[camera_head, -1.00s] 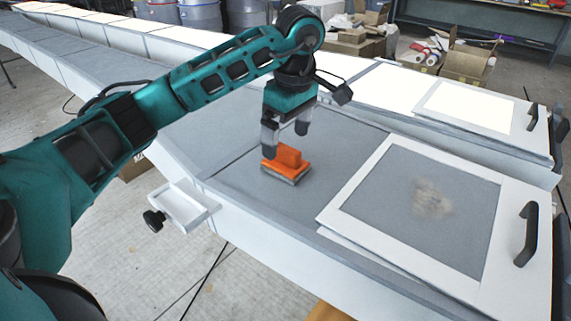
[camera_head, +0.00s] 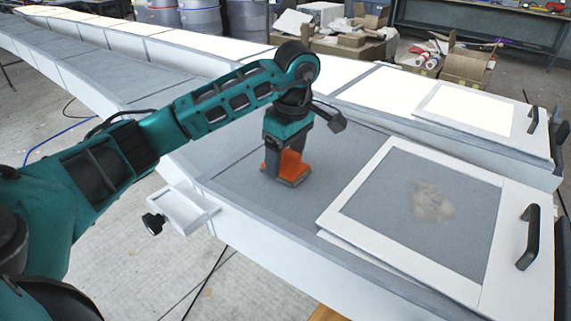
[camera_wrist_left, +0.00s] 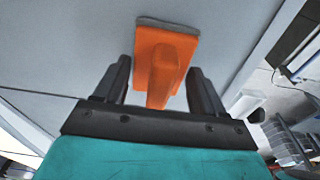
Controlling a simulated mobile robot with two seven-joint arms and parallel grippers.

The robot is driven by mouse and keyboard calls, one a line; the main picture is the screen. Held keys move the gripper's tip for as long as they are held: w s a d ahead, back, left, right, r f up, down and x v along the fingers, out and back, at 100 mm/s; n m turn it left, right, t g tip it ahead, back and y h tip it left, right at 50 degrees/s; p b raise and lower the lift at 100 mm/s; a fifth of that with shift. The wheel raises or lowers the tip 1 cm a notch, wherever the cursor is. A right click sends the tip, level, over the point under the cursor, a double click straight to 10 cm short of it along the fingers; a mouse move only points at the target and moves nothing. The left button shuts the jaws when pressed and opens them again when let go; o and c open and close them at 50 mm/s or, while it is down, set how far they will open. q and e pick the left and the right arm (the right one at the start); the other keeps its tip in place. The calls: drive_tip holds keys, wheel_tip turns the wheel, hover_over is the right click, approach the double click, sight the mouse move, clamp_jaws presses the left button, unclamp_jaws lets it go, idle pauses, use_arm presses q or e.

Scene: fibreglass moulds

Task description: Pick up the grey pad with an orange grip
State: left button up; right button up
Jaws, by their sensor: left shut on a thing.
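The grey pad with its orange grip (camera_head: 293,166) lies flat on the grey mould surface (camera_head: 240,180), left of the white-framed panel. My left gripper (camera_head: 285,157) is straight above it, pointing down, and is shut on the orange grip. In the left wrist view the orange grip (camera_wrist_left: 165,60) stands between the two dark fingers of the left gripper (camera_wrist_left: 161,78). The pad's grey edge shows at its far end there. Part of the pad is hidden by the gripper in the head view. My right gripper is not in view.
A white-framed panel (camera_head: 345,206) with a black handle (camera_head: 528,238) and a beige dusty patch (camera_head: 432,201) is to the right. A small white tray (camera_head: 184,207) with a black knob juts from the mould's near edge. Open boxes (camera_head: 465,67) stand behind.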

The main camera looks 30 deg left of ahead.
sight(286, 150)
use_arm(q)
drive_tip(key=c, duration=0.5)
drive_tip(key=shift+c, duration=0.2)
drive_tip(key=shift+r, duration=0.1)
wheel_tip(286, 150, up, 20)
drive_tip(key=p, duration=0.3)
